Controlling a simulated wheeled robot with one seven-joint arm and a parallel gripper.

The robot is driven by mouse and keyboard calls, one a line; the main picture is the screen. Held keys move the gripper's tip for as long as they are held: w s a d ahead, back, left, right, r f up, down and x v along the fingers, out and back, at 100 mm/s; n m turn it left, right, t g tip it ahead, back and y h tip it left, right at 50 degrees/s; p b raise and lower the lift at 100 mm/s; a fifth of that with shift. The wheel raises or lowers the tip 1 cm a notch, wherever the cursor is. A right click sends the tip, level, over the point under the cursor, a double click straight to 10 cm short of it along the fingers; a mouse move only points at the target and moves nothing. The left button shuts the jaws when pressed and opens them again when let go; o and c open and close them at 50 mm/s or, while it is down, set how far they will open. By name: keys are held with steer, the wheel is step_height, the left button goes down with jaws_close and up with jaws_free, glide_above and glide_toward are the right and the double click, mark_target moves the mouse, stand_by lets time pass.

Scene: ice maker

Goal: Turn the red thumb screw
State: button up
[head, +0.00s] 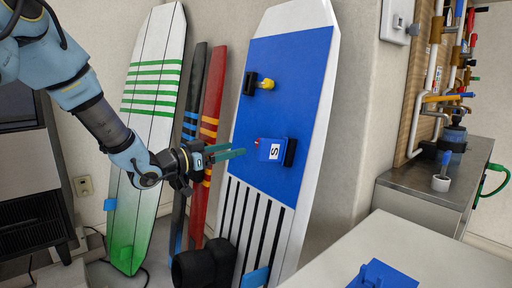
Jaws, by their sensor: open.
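A small red thumb screw (257,141) shows at the upper left corner of a blue block (266,150) with a white label marked "S". The block is on the blue panel (290,85) of a white board that leans against the wall. My gripper (236,151) has teal fingers and is open, with nothing seen between them. It is just to the left of the red screw in the picture. I cannot tell how far in front of the panel the fingers are.
A yellow knob (267,84) on a black mount is higher on the panel. A green-striped board (150,110) and red and dark skis (211,105) lean behind my arm. A light table (410,250) with a blue part is at lower right. A metal counter (430,185) stands at right.

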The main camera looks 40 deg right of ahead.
steer(key=d, duration=0.9)
steer(key=shift+s+p, duration=0.2)
steer(key=shift+p, duration=0.1)
jaws_close()
